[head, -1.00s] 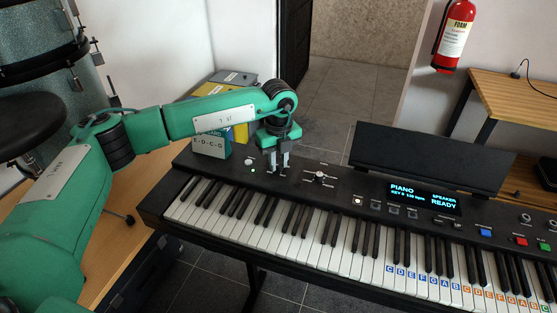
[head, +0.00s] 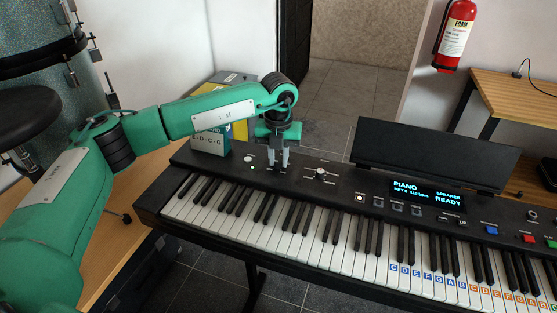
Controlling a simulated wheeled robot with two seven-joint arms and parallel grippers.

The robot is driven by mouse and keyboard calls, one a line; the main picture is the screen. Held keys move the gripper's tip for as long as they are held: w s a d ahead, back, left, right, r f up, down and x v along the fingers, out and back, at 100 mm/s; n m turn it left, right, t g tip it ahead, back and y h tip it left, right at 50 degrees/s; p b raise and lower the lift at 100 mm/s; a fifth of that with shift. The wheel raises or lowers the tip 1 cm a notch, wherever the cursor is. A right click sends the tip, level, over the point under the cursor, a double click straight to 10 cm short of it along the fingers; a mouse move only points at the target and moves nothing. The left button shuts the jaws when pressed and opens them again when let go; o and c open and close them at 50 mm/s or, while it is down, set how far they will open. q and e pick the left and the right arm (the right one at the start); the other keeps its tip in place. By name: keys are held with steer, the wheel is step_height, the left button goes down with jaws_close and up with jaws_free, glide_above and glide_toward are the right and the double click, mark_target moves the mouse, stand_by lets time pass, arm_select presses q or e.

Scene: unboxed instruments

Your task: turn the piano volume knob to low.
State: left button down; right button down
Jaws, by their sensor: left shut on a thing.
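The black electric piano (head: 300,178) stands across the view, its control panel along the back. My left gripper (head: 278,164) points down at the left part of this panel. Its two fingers are close together on a small control there, which looks like the volume knob. The fingers hide most of that knob, so its pointer and setting cannot be read. The lit display (head: 426,193) reads PIANO and SPEAKER READY. My right gripper is not in view.
A black music stand (head: 432,154) rises behind the display. A wooden table (head: 503,86) and a red extinguisher (head: 455,35) are at the back right.

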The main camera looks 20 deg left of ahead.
mark_target(278, 161)
arm_select(q)
steer(key=m+b, duration=0.1)
steer(key=m, duration=0.4)
steer(key=shift+m+b, duration=0.3)
steer(key=shift+b, duration=0.05)
steer(key=m, duration=0.3)
steer(key=shift+b, duration=0.4)
steer(key=shift+m, duration=1.3)
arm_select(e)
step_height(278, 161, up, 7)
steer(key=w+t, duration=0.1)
arm_select(q)
steer(key=c, duration=1.3)
jaws_free()
steer(key=shift+o, duration=0.2)
step_height(278, 161, up, 14)
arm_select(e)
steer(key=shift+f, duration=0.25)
